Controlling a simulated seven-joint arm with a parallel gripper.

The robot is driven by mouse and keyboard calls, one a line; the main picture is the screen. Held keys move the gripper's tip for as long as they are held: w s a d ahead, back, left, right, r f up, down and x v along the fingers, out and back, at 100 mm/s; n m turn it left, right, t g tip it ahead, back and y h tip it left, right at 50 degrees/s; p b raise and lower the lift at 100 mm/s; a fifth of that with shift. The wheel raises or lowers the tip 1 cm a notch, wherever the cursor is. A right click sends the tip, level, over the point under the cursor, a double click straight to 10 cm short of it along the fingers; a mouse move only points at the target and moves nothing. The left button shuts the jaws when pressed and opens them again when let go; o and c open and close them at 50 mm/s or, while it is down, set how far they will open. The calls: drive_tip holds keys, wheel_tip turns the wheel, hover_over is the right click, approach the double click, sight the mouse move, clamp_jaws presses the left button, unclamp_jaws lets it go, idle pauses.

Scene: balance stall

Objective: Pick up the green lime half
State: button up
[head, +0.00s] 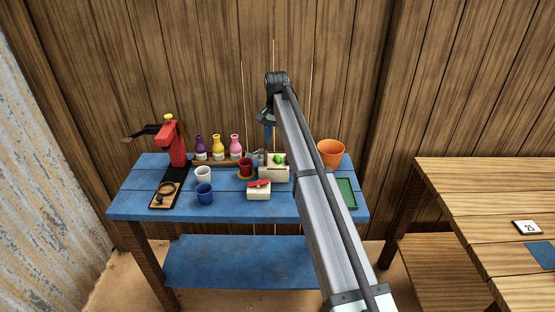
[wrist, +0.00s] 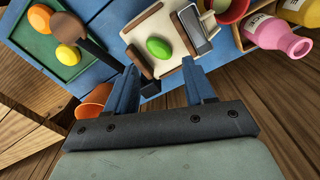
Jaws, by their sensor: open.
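The green lime half (head: 277,159) sits on a cream block-like holder (head: 273,173) on the blue table. In the wrist view, the lime half (wrist: 158,48) shows its rounded green side, on the pale holder (wrist: 172,66) between a dark part and a grey metal part. My gripper (head: 268,136) is above the back of the table, near the lime half in the head view. In the wrist view, my gripper (wrist: 163,76) has its two blue fingers apart with nothing between them. The lime half lies just beyond the fingertips, roughly between their lines.
A green tray (wrist: 45,70) with orange and yellow fruit stands left in the wrist view. An orange pot (head: 331,153), a red cup (head: 245,167) and several bottles (head: 218,147) stand nearby. A red press (head: 177,145) is at the left. The front table edge is mostly clear.

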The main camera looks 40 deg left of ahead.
sight(278, 155)
drive_tip(key=shift+w+a+f, duration=0.1)
drive_tip(key=shift+w+f, duration=0.05)
drive_tip(key=shift+f, duration=1.05)
drive_tip(key=shift+w+d+f, duration=0.1)
drive_tip(key=shift+w+f, duration=0.05)
drive_tip(key=shift+f, duration=1.05)
drive_tip(key=shift+w+a+f, duration=0.1)
drive_tip(key=shift+w+f, duration=0.05)
drive_tip(key=shift+f, duration=1.05)
drive_tip(key=shift+c, duration=0.3)
drive_tip(key=c, duration=0.7)
drive_tip(key=shift+r, duration=0.1)
drive_tip(key=shift+r, duration=0.1)
